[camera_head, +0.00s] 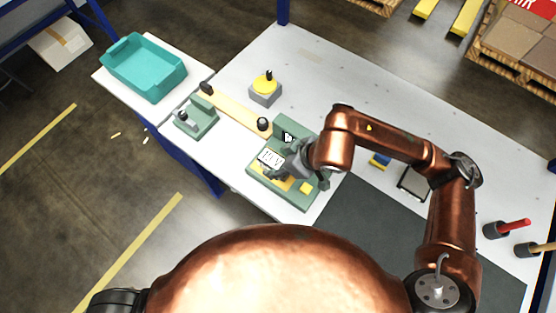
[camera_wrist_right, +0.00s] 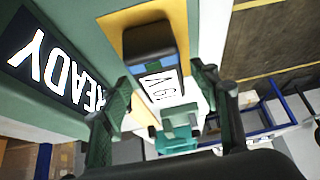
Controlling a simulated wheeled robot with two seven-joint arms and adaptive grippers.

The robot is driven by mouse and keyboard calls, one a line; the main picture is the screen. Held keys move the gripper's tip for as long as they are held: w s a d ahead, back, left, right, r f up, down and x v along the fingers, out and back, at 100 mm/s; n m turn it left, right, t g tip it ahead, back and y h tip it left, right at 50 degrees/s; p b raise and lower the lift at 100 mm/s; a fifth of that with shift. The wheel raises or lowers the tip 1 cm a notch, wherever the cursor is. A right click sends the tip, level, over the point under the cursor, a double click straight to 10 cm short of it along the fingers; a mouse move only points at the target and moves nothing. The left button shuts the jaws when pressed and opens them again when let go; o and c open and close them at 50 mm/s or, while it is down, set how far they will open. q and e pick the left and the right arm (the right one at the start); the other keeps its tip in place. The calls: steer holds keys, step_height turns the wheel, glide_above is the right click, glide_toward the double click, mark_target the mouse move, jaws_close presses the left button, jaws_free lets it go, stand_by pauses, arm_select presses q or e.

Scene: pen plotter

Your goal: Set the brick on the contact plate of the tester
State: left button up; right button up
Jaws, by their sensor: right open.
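The green tester (camera_head: 306,199) stands on the light table, with a yellow contact plate that also shows in the right wrist view (camera_wrist_right: 115,27). A display reading READY (camera_wrist_right: 55,65) is beside the plate. A dark brick (camera_wrist_right: 150,42) with a white label is over the yellow plate, between the fingers of my right gripper (camera_wrist_right: 160,95). I cannot tell whether its underside touches the plate. In the head view my right gripper (camera_head: 282,172) is low over the tester and hides much of the plate and brick. It is open. My left gripper is not in view.
A wooden bar (camera_head: 235,112) with black knobs reaches the tester from a green stand (camera_head: 196,120). A grey block with a yellow top (camera_head: 265,86) stands behind. A teal bin (camera_head: 145,70) is at the left. A dark mat (camera_head: 365,235) and handled tools (camera_head: 508,228) lie to the right.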

steer(key=p+v, duration=0.1)
steer(key=v, duration=1.1)
stand_by(0.5)
